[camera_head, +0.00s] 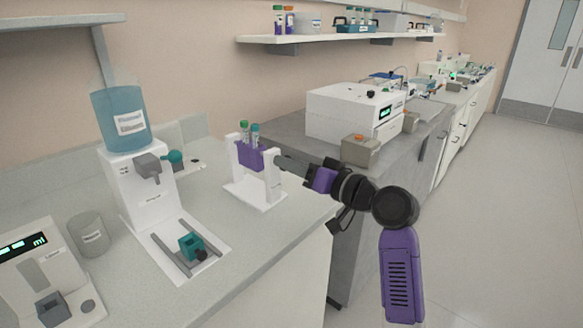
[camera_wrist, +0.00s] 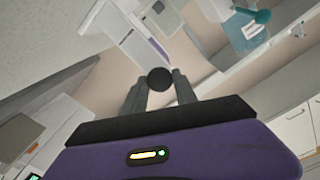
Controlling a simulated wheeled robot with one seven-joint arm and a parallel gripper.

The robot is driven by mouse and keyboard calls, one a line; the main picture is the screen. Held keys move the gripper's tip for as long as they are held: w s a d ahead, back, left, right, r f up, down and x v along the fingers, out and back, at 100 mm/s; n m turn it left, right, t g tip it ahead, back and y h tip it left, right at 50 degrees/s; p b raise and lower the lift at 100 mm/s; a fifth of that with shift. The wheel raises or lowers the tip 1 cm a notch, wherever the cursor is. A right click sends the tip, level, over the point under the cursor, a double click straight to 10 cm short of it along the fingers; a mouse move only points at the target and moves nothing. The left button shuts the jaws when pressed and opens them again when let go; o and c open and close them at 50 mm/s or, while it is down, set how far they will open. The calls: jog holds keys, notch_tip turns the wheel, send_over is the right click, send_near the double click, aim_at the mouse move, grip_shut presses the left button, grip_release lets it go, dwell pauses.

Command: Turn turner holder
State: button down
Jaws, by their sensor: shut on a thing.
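The turner holder (camera_head: 250,157) is a purple block with upright tubes (camera_head: 249,132) in it, one green-capped and one teal-capped. It hangs between the posts of a white stand (camera_head: 262,197) on the grey counter. My gripper (camera_head: 281,160) reaches in from the right to the stand's right side. In the wrist view, my gripper (camera_wrist: 160,88) has its two fingers on either side of a round dark knob (camera_wrist: 159,79) and is shut on it. The white stand also shows beyond the knob in the wrist view (camera_wrist: 132,45).
A white dispenser (camera_head: 150,190) with a blue bottle (camera_head: 121,118) stands left of the stand. A grey beaker (camera_head: 90,233) is further left. A white instrument (camera_head: 350,113) and a small grey box (camera_head: 361,149) stand behind my arm. A shelf (camera_head: 300,38) hangs above.

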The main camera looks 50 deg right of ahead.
jog(key=shift+f, duration=0.15)
jog(key=c, duration=1)
grip_release()
jog(key=shift+s, duration=0.1)
jog(key=s, duration=0.7)
jog(key=shift+s, duration=0.3)
jog(key=shift+d, duration=0.1)
